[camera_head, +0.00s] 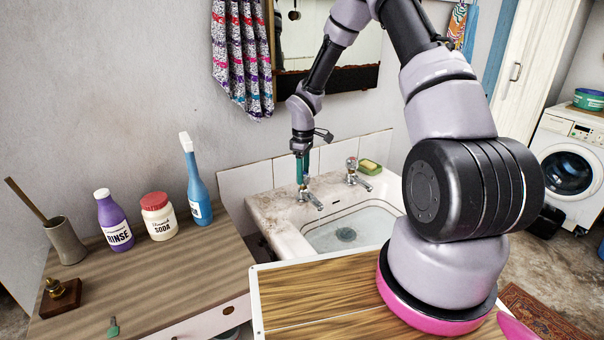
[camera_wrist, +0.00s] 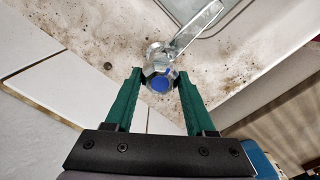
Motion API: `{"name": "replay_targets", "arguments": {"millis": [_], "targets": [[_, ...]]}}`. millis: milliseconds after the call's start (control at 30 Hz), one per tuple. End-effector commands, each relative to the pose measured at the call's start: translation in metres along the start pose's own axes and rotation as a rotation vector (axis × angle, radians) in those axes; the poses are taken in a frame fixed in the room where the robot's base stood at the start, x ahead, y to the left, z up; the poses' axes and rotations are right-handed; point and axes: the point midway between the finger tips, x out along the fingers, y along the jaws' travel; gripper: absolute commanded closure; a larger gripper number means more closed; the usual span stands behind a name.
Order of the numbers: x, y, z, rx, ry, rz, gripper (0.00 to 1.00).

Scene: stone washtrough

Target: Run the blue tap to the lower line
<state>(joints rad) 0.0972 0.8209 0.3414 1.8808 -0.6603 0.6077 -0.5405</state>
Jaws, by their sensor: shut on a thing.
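The blue tap (camera_wrist: 160,82) has a clear handle with a blue cap and stands on the back ledge of the stone washtrough (camera_head: 262,212). My gripper (camera_wrist: 160,88) is shut on its handle, with one green finger on each side. In the head view my gripper (camera_head: 301,168) points straight down onto this tap, and the tap's spout (camera_head: 313,201) reaches out over the basin. A second tap (camera_head: 352,170) with a reddish cap stands to the right. The basin (camera_head: 345,234) shows a drain at its bottom; I cannot make out a level line or running water.
A yellow-green sponge (camera_head: 370,167) lies on the ledge at the right. A purple rinse bottle (camera_head: 113,222), a soda jar (camera_head: 158,216) and a blue bottle (camera_head: 197,185) stand on the wooden counter (camera_head: 150,275) at the left. A mirror (camera_head: 330,50) hangs above the trough.

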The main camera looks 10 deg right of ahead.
Motion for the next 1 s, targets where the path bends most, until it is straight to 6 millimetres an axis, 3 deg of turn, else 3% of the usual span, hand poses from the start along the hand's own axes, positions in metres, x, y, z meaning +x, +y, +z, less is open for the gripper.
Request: {"name": "replay_targets", "arguments": {"millis": [300,333,400,767,1000], "targets": [[0.000,-0.002,-0.001,-0.026,0.000,-0.002,1.00],[0.000,-0.002,-0.001,-0.026,0.000,-0.002,0.41],[0.000,-0.002,-0.001,-0.025,0.000,-0.002,0.15],[-0.003,-0.001,-0.001,-0.024,0.000,0.000,0.15],[-0.039,0.000,-0.001,-0.023,0.002,0.003,0.15]]}}
